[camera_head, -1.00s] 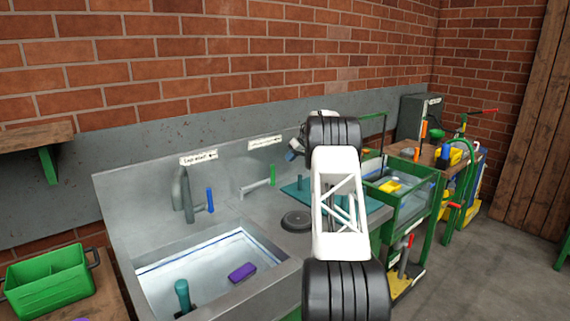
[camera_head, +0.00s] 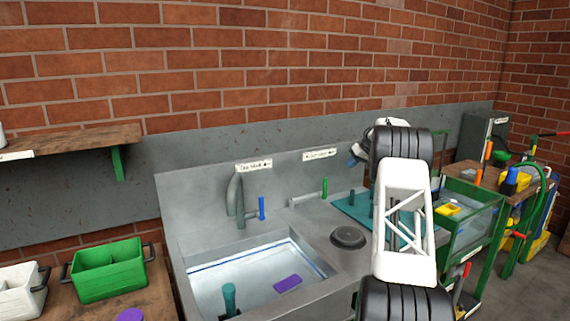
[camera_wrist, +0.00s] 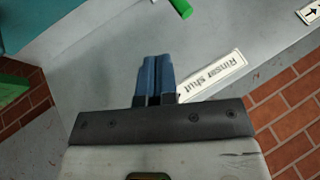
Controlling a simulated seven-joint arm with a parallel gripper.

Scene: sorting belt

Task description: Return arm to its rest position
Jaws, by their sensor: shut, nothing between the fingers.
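My gripper shows in the wrist view (camera_wrist: 158,62) with its two blue fingers together and nothing between them. It points toward the grey metal back panel of the sink, near a white label (camera_wrist: 212,76) reading "Rinser shut". In the head view my white and black arm rises at the right of the sink. The gripper (camera_head: 355,160) shows only in part there, beside the arm's upper black joint and above the teal mat.
The sink (camera_head: 315,262) holds a purple block (camera_head: 287,284) and a teal-handled tool (camera_head: 229,297). A tap (camera_head: 237,200) stands behind it. A green bin (camera_head: 108,270) and white bin (camera_head: 20,292) are at left. A green-framed tank (camera_head: 470,225) is right of my arm.

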